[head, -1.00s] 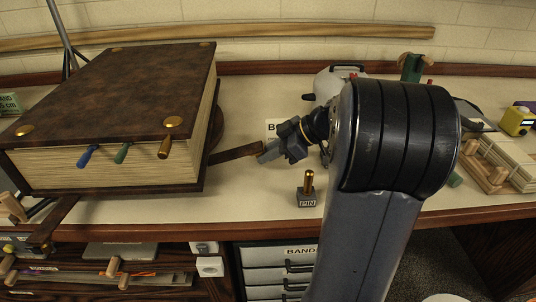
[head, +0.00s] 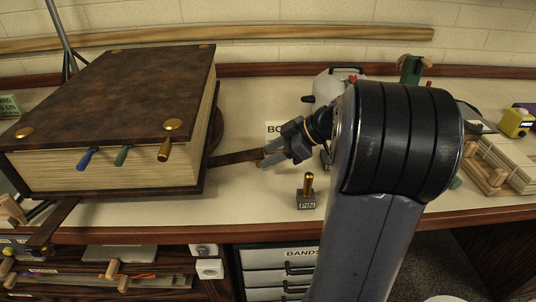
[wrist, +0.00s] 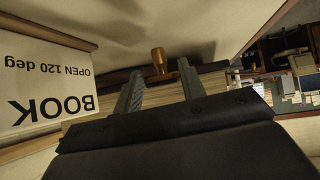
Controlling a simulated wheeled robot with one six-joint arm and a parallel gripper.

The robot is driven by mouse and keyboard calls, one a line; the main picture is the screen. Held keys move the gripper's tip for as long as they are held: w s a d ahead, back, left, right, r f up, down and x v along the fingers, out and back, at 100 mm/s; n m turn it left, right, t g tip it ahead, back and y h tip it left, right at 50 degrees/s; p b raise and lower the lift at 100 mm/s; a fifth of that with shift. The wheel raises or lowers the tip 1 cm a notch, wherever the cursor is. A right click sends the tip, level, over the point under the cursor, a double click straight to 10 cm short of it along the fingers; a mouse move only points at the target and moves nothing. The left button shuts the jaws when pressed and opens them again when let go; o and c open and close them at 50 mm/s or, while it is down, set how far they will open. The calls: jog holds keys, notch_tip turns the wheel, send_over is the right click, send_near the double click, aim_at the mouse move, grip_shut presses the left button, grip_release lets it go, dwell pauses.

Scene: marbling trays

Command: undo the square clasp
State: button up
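A large closed book (head: 115,90) with a brown cover lies on the bench at the left. A second strap (head: 58,220) hangs over the bench's front edge. In the wrist view my gripper (wrist: 158,74) has its fingers apart, with nothing visible held between them. A brass peg (wrist: 158,60) shows beyond the fingers. I cannot tell which strap carries the square clasp.
A grey PIN block (head: 307,200) holding an upright brass pin stands right of the strap, near the bench's front. A BOOK card (wrist: 40,85) stands behind my gripper. Wooden frames (head: 490,170) lie at the far right. Bare bench top lies around the PIN block.

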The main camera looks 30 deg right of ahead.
jog(key=p+v, duration=0.1)
jog(key=v, duration=0.8)
jog(key=shift+d, duration=0.15)
jog(key=shift+s+r, duration=0.1)
jog(key=b+x, duration=0.1)
jog(key=x, duration=0.9)
jog(key=shift+f, duration=0.25)
jog(key=shift+w+a+r, duration=0.2)
jog(key=shift+w+a, duration=0.1)
jog(key=shift+a, duration=0.1)
jog(key=shift+s+r+p, duration=0.1)
jog(key=shift+p, duration=0.25)
jog(key=shift+d, duration=0.1)
